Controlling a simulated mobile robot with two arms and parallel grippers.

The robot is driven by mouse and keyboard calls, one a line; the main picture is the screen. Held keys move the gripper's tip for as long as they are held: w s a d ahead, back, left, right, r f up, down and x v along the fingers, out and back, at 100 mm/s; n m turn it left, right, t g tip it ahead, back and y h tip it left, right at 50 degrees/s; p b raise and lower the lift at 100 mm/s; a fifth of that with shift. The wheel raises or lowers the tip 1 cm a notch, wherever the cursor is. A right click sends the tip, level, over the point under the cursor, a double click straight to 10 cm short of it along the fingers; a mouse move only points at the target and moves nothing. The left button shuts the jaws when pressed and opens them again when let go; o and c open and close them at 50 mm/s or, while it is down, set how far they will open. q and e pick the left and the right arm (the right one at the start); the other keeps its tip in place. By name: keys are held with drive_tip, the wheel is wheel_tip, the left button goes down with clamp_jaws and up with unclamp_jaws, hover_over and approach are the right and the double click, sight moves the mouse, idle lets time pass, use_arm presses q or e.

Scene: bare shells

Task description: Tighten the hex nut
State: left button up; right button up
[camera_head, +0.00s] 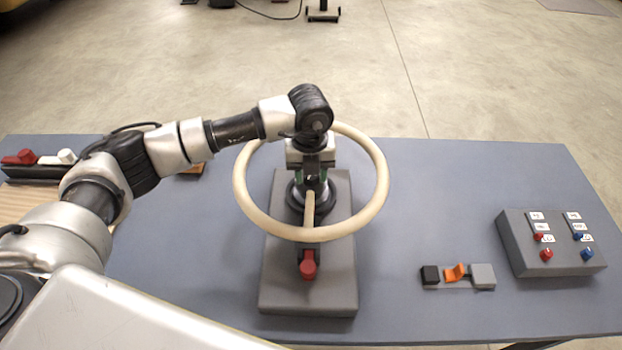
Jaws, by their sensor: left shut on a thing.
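My left gripper (313,180) points down inside the ring of a cream handwheel (377,208), over its centre. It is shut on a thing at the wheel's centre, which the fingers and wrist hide. I cannot make out a hex nut. The wheel stands above a grey block (335,285) with a black round base (296,213). One spoke runs from the centre to the near rim. A red-knobbed lever (308,269) is on the near part of the block. My right gripper is not in view.
A grey control box (510,249) with red and blue knobs stands at the right of the blue-grey table (450,190). A small orange, black and grey switch (455,273) lies left of it. Red and white levers (22,157) are at the far left. The table behind the switch is clear.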

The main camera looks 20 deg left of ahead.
use_arm(q)
drive_tip(key=m+b, duration=0.5)
drive_tip(key=shift+f, duration=0.2)
drive_tip(key=shift+r+m+b, duration=0.2)
drive_tip(key=shift+m+b, duration=1.2)
drive_tip(key=shift+m, duration=0.5)
drive_tip(key=o, duration=0.9)
drive_tip(key=shift+r, duration=0.1)
wheel_tip(320, 180, up, 11)
drive_tip(key=shift+w+a+f+b, duration=0.1)
drive_tip(key=shift+a+f+b, duration=0.05)
drive_tip(key=shift+b, duration=0.55)
